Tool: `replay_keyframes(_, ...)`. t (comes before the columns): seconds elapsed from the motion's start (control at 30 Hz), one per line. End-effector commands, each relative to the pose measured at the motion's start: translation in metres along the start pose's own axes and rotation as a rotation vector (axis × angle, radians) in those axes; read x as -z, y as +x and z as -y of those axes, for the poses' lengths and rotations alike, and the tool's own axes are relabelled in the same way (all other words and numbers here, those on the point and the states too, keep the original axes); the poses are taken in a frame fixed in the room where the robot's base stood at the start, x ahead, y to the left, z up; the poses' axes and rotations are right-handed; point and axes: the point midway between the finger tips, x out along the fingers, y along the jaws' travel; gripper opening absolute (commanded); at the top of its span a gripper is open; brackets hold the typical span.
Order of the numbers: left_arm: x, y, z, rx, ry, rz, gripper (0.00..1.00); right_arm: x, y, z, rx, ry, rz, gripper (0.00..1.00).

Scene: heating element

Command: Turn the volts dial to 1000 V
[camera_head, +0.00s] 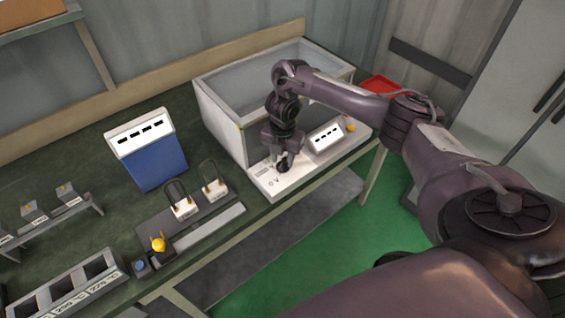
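A white control panel (309,157) stands at the front of a large glass-walled tank on the bench. It has a small display (326,137) and a "0 V" label (273,183) near its left end. My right gripper (284,167) points down at the left part of the panel, beside the "0 V" label. The gripper covers the place where the volts dial would be, so the dial is hidden. The fingers are too small and dark to tell whether they are open or shut on something. My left gripper is not in view.
The tank (222,118) rises right behind the panel. A blue box with a white display (157,160) stands to the left. Two padlock-like pieces (184,207) and a yellow knob (158,244) sit nearer the front. A red tray (380,87) lies behind my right arm.

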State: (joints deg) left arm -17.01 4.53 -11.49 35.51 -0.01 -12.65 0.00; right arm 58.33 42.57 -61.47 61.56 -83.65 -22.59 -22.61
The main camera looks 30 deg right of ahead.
Motion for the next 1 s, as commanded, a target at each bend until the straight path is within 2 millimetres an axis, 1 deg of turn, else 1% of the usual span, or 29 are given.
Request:
replay_keyframes(0.03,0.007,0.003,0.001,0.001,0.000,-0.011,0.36,0.000,0.005,0.000,0.000,0.001,-0.001,0.35)
replay_keyframes(0.1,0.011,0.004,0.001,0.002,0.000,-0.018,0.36,0.000,0.007,0.000,0.000,0.001,0.000,0.35)
replay_keyframes(0.2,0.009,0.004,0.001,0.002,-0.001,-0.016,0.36,0.000,0.008,0.000,0.000,0.000,0.000,0.35)
replay_keyframes(0.37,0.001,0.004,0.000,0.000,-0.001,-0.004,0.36,0.000,0.007,0.000,0.000,0.000,0.000,0.35)
replay_keyframes(0.4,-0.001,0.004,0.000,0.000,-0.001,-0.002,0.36,0.000,0.007,0.000,0.000,0.000,0.000,0.33)
replay_keyframes(0.6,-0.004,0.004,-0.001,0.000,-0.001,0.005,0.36,0.000,0.007,0.000,0.000,0.000,0.000,0.07)
replay_keyframes(0.67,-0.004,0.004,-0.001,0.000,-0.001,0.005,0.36,0.000,0.007,0.000,0.000,0.000,0.000,0.00)
replay_keyframes(1.0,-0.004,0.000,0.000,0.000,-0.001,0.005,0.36,0.000,0.006,0.000,0.000,0.027,0.000,0.00)
